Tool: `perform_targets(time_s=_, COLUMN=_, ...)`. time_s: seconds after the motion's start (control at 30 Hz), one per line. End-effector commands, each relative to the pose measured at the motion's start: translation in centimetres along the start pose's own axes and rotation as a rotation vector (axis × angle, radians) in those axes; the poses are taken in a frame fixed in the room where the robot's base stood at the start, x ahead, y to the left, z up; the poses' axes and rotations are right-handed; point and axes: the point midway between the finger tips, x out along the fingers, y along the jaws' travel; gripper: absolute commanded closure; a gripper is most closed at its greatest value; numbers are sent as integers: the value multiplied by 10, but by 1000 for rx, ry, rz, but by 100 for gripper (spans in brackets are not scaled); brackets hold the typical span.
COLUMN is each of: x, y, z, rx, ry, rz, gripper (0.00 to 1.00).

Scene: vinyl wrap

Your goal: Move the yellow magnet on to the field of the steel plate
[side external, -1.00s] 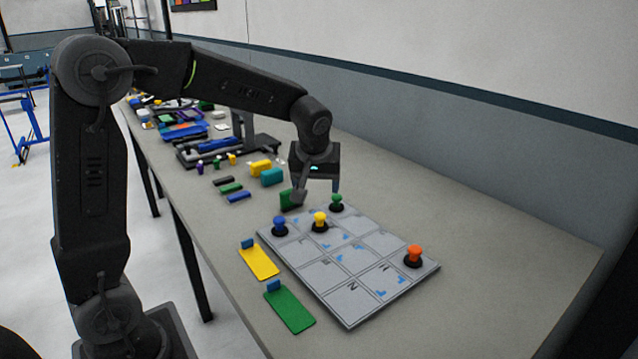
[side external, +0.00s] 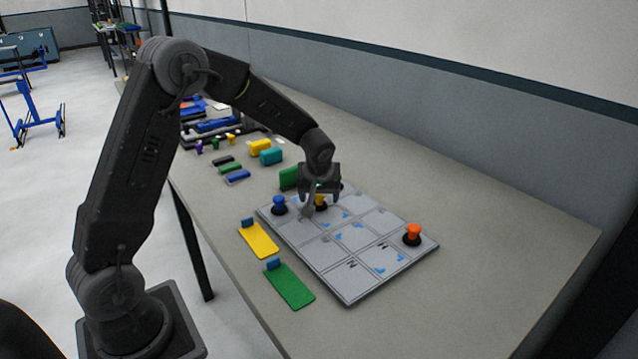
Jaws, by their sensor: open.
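The steel plate (side external: 345,290) lies flat on the table, marked in a grid of fields with letters and blue marks. The yellow magnet (side external: 320,201) stands in the plate's far left part, partly covered by my gripper. My gripper (side external: 320,207) is open, pointing down, with its fingers low at the yellow magnet. I cannot tell whether they touch it. The blue magnet (side external: 279,204) stands just left of it at the plate's edge. The orange magnet (side external: 412,233) stands near the right corner. The green magnet behind my gripper is mostly hidden.
A yellow squeegee-like card (side external: 260,241) and a green one (side external: 290,287) lie left of the plate. A green block (side external: 289,178) stands just behind the plate. Several coloured blocks and tools lie farther back. The table right of the plate is clear.

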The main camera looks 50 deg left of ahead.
Motion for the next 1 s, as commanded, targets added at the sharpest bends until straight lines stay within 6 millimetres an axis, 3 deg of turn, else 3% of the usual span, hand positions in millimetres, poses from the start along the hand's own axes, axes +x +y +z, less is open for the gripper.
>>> perform_targets(time_s=0.2, x=12, y=0, z=0, rx=0, ry=0, rz=0, gripper=28)
perform_targets(time_s=0.47, x=13, y=0, z=0, rx=0, ry=0, rz=1, gripper=28)
perform_targets(time_s=1.0, x=12, y=0, z=0, rx=0, ry=0, rz=0, gripper=80)
